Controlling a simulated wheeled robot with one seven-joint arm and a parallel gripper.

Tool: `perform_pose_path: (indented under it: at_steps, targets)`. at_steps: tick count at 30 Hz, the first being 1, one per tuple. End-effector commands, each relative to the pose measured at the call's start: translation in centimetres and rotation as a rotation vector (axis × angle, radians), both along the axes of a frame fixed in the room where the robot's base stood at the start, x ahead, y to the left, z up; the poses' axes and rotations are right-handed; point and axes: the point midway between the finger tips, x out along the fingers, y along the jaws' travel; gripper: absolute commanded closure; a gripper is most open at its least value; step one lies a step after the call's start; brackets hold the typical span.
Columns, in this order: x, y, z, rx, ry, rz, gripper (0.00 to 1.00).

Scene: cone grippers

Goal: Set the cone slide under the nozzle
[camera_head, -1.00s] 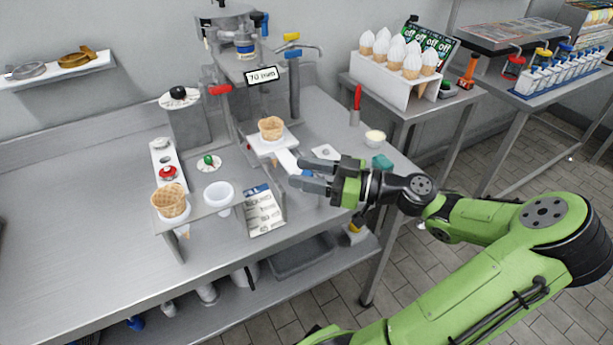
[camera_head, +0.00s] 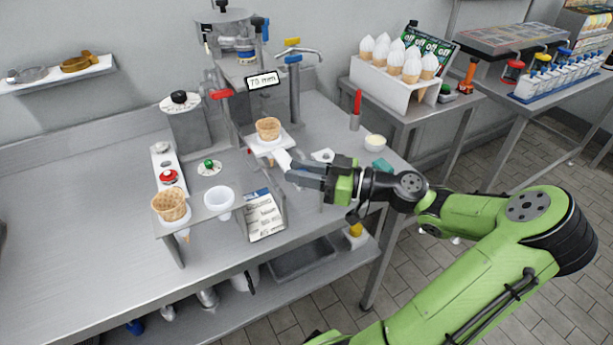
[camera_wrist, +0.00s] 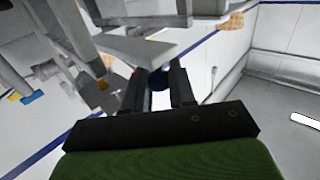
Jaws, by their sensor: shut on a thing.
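The cone slide (camera_head: 272,146) is a white plate with a pale handle toward my gripper. A waffle cone (camera_head: 268,128) stands upright on it, below and slightly right of the dispensing head (camera_head: 247,57) with its blue band. The nozzle tip is hard to make out behind a small mm sign. My gripper (camera_head: 289,168) is shut on the slide's handle end. In the wrist view a dark blue knob (camera_wrist: 158,80) shows between the fingers, with the plate (camera_wrist: 135,45) and part of the cone beyond it.
A red-handled lever (camera_head: 220,94) and a post with a blue top (camera_head: 293,60) flank the slide. A small bowl (camera_head: 375,142) sits right.

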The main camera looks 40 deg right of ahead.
Motion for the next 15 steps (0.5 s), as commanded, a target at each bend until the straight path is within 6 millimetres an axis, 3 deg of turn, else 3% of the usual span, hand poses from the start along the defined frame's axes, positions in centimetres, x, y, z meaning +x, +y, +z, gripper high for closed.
perform_pose_path:
  at_steps: [3, 7, 15]
  targets:
    - [2.9, -0.7, 0.5, -0.007, -0.015, 0.004, 1.0]
    - [5.1, -1.4, 0.5, -0.005, -0.016, 0.001, 1.0]
    - [5.9, -1.7, 0.5, -0.003, -0.015, -0.003, 1.0]
